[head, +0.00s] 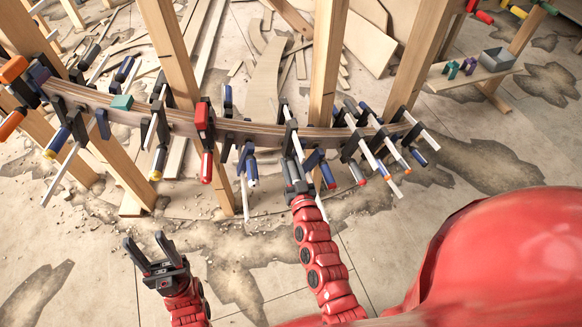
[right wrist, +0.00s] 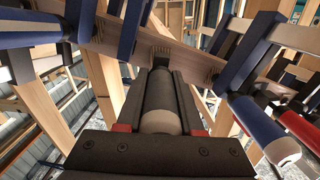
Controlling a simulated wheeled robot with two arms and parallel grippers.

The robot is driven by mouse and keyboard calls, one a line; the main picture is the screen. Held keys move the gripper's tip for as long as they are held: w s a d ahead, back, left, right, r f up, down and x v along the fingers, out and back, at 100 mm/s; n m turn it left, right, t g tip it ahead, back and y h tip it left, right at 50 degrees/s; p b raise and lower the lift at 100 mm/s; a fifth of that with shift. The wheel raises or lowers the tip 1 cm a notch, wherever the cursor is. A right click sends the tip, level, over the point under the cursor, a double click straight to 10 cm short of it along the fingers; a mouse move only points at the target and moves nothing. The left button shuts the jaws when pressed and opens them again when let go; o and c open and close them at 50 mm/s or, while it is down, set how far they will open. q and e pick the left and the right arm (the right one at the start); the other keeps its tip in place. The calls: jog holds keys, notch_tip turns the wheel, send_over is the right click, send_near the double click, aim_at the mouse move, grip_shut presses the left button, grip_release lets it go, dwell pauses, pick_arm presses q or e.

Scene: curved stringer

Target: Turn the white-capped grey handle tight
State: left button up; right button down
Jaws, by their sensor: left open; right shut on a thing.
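The grey handle with its white cap (right wrist: 160,122) lies between the two fingers of my right gripper (right wrist: 160,95) in the right wrist view. The fingers are shut on the handle along its sides, and the white cap faces the camera. In the head view my right gripper (head: 297,180) reaches up to the clamp row on the curved stringer (head: 255,130) and mostly hides the handle. My left gripper (head: 155,257) is open and empty over the floor, away from the clamps.
Neighbouring clamps with blue handles (head: 250,168) and red handles (head: 327,174) crowd both sides of my right gripper. A low bench (head: 470,77) with a grey box (head: 496,59) is at the upper right.

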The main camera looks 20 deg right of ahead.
jog(key=m+b, duration=0.1)
jog(key=m, duration=0.2)
jog(key=shift+b, duration=0.3)
jog(key=m+b, duration=0.2)
jog(key=m, duration=0.2)
jog(key=shift+f+b, duration=0.15)
jog(key=shift+b, duration=0.2)
jog(key=m+b, duration=0.2)
jog(key=m, duration=0.1)
jog(key=shift+d+m, duration=0.1)
jog(key=shift+m, duration=0.3)
jog(key=shift+m+b, duration=0.55)
jog(key=shift+m, duration=0.55)
jog(key=c, duration=0.5)
grip_release()
jog(key=shift+c, duration=0.2)
jog(key=shift+s, duration=0.15)
